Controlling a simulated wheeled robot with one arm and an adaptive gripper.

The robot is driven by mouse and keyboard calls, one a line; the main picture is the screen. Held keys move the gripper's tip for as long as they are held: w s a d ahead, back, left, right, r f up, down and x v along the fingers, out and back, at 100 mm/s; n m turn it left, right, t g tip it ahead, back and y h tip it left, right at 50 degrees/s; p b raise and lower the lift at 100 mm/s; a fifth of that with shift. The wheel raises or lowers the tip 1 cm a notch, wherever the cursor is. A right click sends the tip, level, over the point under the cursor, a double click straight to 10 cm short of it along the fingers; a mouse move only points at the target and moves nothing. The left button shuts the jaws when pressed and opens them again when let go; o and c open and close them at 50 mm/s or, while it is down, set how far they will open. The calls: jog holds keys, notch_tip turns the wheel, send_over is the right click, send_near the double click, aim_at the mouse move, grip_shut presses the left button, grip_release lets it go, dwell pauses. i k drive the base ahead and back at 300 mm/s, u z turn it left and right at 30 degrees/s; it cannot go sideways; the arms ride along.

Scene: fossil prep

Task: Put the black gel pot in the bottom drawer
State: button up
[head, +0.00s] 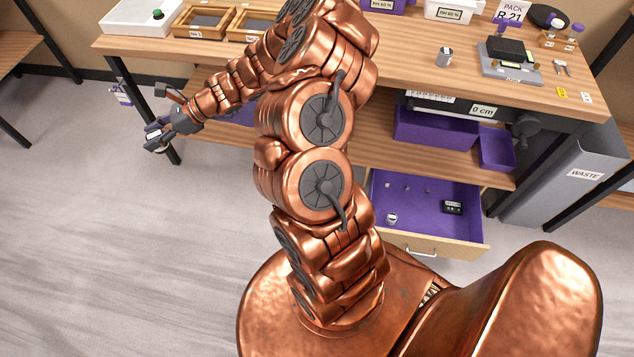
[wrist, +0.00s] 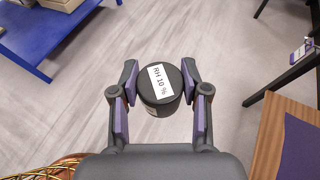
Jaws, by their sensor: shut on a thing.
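My gripper (wrist: 160,78) is shut on a round black pot (wrist: 172,92) with a white label reading RH 10 %. In the head view my gripper (head: 160,136) is out at the left, past the bench's left end and above the floor; the pot is small and partly hidden there. The bottom drawer (head: 422,222) is pulled open under the bench at the right, far from my gripper. It has a purple lining and holds a small pale jar (head: 391,218), a small black box (head: 453,207) and several tiny bits.
The bench top (head: 400,70) carries wooden trays (head: 205,22), a metal cup (head: 444,57) and a scale (head: 511,62). Purple bins (head: 435,128) stand on the lower shelf above the drawer. A grey waste bin (head: 560,180) stands right of it. The floor at left is clear.

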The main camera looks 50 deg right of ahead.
aim_at(411, 226)
jog(key=u, duration=1)
jog(key=k, duration=2.2)
jog(key=z, duration=1.1)
